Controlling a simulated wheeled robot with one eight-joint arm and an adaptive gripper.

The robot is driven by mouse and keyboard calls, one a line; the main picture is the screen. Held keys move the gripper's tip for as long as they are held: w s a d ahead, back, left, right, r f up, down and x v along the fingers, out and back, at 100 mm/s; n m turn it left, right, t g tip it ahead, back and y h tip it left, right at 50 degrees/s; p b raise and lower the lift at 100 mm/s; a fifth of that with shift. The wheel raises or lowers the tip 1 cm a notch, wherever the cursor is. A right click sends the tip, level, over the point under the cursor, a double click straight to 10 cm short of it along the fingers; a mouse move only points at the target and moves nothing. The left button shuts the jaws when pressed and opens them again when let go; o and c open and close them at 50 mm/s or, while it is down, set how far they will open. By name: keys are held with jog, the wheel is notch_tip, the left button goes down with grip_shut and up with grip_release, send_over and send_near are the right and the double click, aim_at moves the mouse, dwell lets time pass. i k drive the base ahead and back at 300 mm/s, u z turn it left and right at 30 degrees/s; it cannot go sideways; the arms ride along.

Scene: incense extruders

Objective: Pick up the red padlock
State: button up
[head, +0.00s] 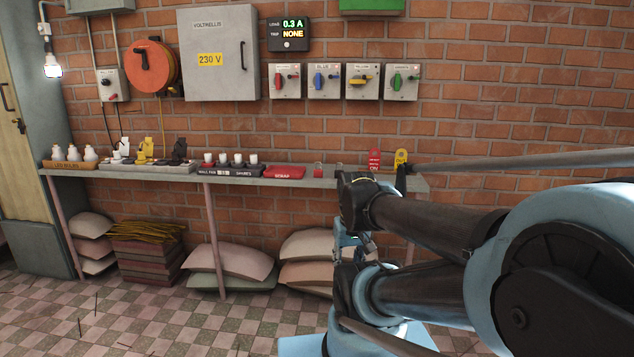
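A small red thing (318,170) that looks like the red padlock stands on the long grey shelf (225,182), just right of the red scrap tray. It is too small to make out its shackle clearly. My arm comes in from the right and folds in front of the shelf's right part. Small blue and black parts at its far end show between the arm links, below the shelf edge and to the right of the red thing. I cannot make out the fingers of my gripper, and nothing held is visible.
The red scrap tray (284,173), white fuses (230,160) and upright red (375,160) and yellow (401,158) tags stand along the shelf. Switch boxes (325,81) hang above on the brick wall. Sacks (232,262) lie beneath. The floor at left is mostly clear.

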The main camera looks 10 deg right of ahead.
aim_at(317, 173)
jog(key=z, duration=0.35)
jog(key=i, duration=1.1)
jog(key=u, duration=0.45)
